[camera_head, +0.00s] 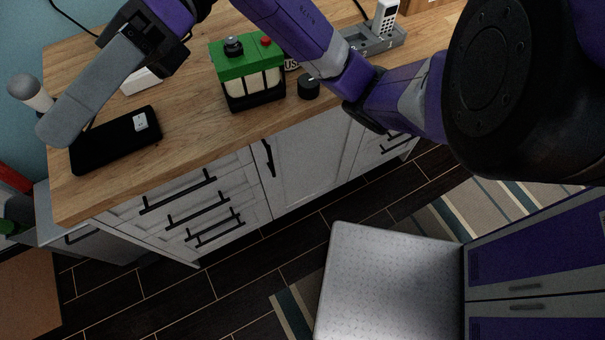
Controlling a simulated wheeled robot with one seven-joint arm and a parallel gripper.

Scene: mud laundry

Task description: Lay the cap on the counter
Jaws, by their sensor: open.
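My gripper (65,118) is at the upper left, over the left end of the wooden counter (190,135). One long grey finger shows, pointing down and left; the other finger is not clearly seen. The gripper is open and I see nothing held. A small black round piece (308,87), which looks like a cap, rests on the counter right of the green-topped battery-like box (247,75). A white item with a rounded grey top (24,88) shows beside the fingertip at the left edge; the finger partly covers it, and I cannot tell whether they touch. Which piece is the cap is unclear.
A black flat case (117,140) lies below the finger, with a white block (140,81) behind it. A grey tray (370,42) with a white handset (386,16) stands at the back right. The counter's front strip is mostly clear. White drawers (195,205) are below.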

